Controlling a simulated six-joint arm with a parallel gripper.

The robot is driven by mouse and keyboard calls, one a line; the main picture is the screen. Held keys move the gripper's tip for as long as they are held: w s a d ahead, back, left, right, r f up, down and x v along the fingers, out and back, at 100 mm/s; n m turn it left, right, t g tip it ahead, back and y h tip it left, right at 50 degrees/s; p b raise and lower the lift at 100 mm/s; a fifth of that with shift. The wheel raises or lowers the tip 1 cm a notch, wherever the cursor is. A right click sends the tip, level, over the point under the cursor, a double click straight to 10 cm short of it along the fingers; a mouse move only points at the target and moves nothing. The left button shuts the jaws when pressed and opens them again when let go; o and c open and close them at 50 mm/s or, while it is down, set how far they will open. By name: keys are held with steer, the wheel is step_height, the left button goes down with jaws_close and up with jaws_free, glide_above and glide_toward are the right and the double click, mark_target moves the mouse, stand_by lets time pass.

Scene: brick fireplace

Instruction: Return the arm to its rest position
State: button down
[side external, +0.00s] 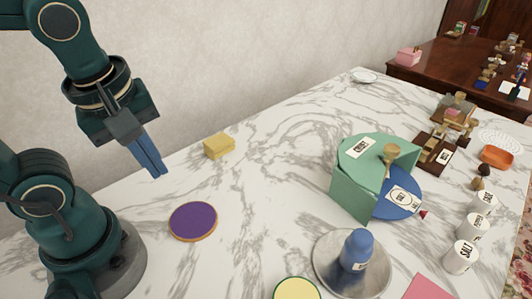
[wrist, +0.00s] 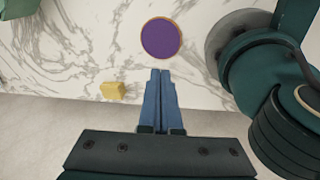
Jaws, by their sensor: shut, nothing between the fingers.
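My gripper (side external: 152,172) is raised above the marble table near my base, at the left of the side external view. Its blue fingers are shut together with nothing between them. They also show at the middle of the wrist view (wrist: 160,72), pointing toward a purple disc (wrist: 161,38). The purple disc (side external: 193,221) lies flat on the table below and to the right of the fingers. A yellow block (side external: 219,146) sits on the table to the right of the gripper; it is left of the fingers in the wrist view (wrist: 113,91).
A green holder (side external: 352,195) with a blue disc (side external: 398,199) stands at the right. A blue shaker (side external: 356,250) stands on a round metal tray (side external: 325,275). White labelled jars (side external: 461,257) line the right edge. The table's middle is clear; a wall runs behind.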

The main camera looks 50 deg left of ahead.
steer(key=m+t, duration=0.1)
steer(key=m, duration=0.4)
steer(key=w+d+m+t, duration=0.1)
steer(key=m, duration=0.4)
steer(key=w+r+m+t+h, duration=0.1)
steer(key=m, duration=0.4)
steer(key=shift+w+d+r+m, duration=0.1)
steer(key=shift+w+d+m, duration=0.1)
steer(key=shift+d+m, duration=0.2)
